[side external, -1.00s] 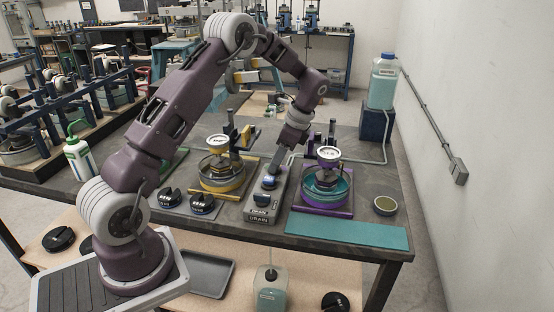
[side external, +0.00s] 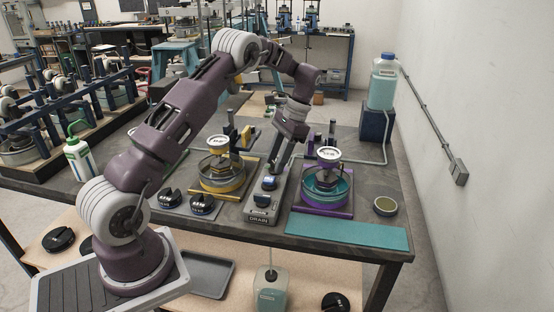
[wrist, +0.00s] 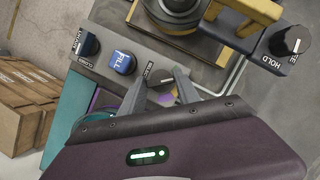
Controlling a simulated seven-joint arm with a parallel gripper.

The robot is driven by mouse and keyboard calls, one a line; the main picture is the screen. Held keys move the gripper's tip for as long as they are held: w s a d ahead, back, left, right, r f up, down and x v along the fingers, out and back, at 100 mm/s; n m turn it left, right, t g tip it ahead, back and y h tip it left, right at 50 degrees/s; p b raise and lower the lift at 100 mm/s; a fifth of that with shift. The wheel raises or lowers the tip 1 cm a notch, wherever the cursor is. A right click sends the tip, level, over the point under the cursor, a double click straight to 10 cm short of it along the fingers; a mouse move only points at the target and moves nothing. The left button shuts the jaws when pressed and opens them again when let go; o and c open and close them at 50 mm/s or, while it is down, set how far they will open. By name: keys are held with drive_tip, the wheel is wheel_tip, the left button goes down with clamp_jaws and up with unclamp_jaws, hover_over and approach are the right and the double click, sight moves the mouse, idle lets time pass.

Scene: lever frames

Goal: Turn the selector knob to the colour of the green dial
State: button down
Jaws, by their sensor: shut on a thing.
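The selector knob (wrist: 163,78) is on a grey control panel (wrist: 140,66), partly covered by my fingers. My gripper (wrist: 161,73) is around it, one finger on each side, and is shut on it. A small purple patch shows on the panel beside the knob. In the side external view my gripper (side external: 277,168) reaches down to the far end of the panel (side external: 259,218), and the knob is hidden there. A dial with a yellow base (side external: 216,141) and one with a purple base (side external: 329,154) stand either side. A green-based station is mostly hidden behind my arm.
A blue FILL switch (wrist: 122,62) and a dark drain switch (wrist: 87,44) are on the same panel. A black HOLD knob (wrist: 291,41) is at the right. A teal mat (side external: 346,233) and a small bowl (side external: 386,206) lie at the right of the table.

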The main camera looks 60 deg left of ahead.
drive_tip(key=shift+n+h, duration=0.4)
drive_tip(key=shift+n, duration=0.7)
drive_tip(key=c, duration=0.9)
unclamp_jaws()
drive_tip(key=shift+w+a+r, duration=0.1)
drive_tip(key=v, duration=0.7)
